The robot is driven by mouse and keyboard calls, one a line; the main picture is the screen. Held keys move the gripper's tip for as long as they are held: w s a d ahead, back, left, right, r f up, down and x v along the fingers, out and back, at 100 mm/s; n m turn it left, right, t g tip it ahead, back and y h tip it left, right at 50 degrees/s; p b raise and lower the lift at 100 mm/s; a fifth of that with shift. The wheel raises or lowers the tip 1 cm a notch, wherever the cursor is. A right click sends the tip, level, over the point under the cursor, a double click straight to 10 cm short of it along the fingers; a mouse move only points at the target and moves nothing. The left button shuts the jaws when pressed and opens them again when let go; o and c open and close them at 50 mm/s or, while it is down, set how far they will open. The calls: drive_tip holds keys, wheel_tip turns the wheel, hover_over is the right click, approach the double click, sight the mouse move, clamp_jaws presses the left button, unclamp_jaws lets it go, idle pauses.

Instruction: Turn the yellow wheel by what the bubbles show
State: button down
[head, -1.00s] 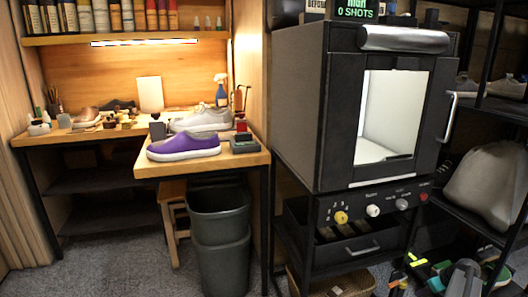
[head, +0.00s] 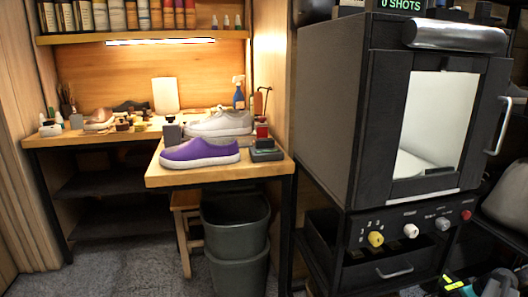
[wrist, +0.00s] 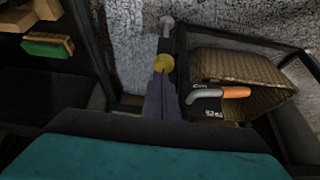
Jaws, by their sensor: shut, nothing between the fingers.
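The yellow wheel (head: 376,239) is a small round knob at the left end of the black control panel (head: 425,232) under the light box. White marks stand above it, too small to read surely. I see no bubbles that I can make out in either view. My gripper (wrist: 162,78) shows in the wrist view as two dark fingers close together, shut and empty. A round yellow patch (wrist: 164,62) shows at the fingertips; I cannot tell whether it belongs to them. In the head view nothing touches the wheel.
A white knob (head: 410,231), a grey knob (head: 442,224) and a red button (head: 466,215) sit beside the wheel. A drawer handle (head: 394,271) lies below. A wicker basket (wrist: 245,75) holds an orange-handled tool (wrist: 236,92). A grey bin (head: 236,225) stands left.

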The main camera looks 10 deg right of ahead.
drive_tip(key=shift+w, duration=0.15)
idle(0.3)
drive_tip(key=shift+f, duration=0.1)
wheel_tip(320, 180, down, 7)
drive_tip(key=b, duration=0.3)
drive_tip(key=shift+b, duration=0.3)
drive_tip(key=shift+w+a, duration=0.1)
drive_tip(key=shift+w, duration=0.15)
idle(1.0)
drive_tip(key=shift+a+p, duration=0.6)
drive_tip(key=shift+p, duration=0.4)
drive_tip(key=shift+a, duration=0.2)
idle(0.6)
drive_tip(key=shift+s, duration=0.4)
drive_tip(key=shift+p, duration=0.3)
wheel_tip(320, 180, up, 6)
drive_tip(key=p, duration=0.3)
idle(0.4)
